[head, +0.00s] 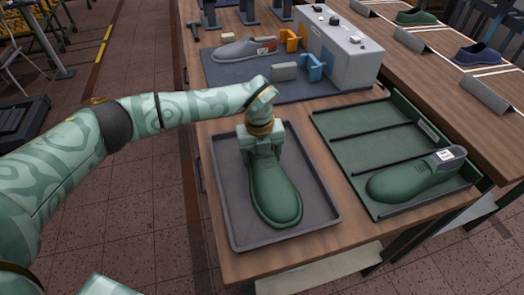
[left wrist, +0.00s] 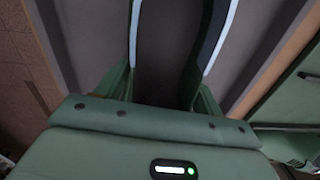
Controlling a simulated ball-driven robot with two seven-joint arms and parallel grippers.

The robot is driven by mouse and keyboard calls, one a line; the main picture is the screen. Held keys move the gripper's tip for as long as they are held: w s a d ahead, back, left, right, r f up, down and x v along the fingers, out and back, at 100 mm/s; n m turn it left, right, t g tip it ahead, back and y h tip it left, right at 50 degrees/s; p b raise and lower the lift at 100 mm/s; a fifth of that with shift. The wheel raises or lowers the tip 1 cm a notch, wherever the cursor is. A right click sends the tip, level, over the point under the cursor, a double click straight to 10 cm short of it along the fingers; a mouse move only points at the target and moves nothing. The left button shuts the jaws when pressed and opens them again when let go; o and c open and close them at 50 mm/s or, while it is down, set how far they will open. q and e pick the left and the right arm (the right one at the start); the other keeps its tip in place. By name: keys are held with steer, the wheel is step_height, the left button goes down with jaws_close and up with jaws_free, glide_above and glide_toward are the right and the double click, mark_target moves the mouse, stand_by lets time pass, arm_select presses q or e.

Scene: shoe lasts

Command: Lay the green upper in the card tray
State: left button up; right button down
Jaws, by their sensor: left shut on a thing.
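The green upper (head: 275,190) is in the head view, toe toward the front. It is low over or on the floor of a shallow grey tray (head: 325,213); I cannot tell if it touches. My left gripper (head: 263,138) is at its heel end, pointing down, shut on it. A green tray (head: 360,153) with dark dividers stands to the right. I cannot tell which tray is the card tray. My right gripper is not in view.
Another green shoe (head: 415,177) with a grey labelled top lies in the green tray's front section. Behind, a blue mat (head: 222,75) holds a grey shoe form (head: 243,49), orange and blue clamps and a grey box (head: 340,50). A rear table carries more shoes.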

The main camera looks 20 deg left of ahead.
arm_select(q)
steer(key=shift+f, duration=0.25)
stand_by(0.6)
steer(key=o, duration=1.1)
step_height(320, 180, up, 16)
steer(key=p, duration=0.3)
steer(key=shift+s+a+r, duration=0.15)
steer(key=shift+a, duration=0.15)
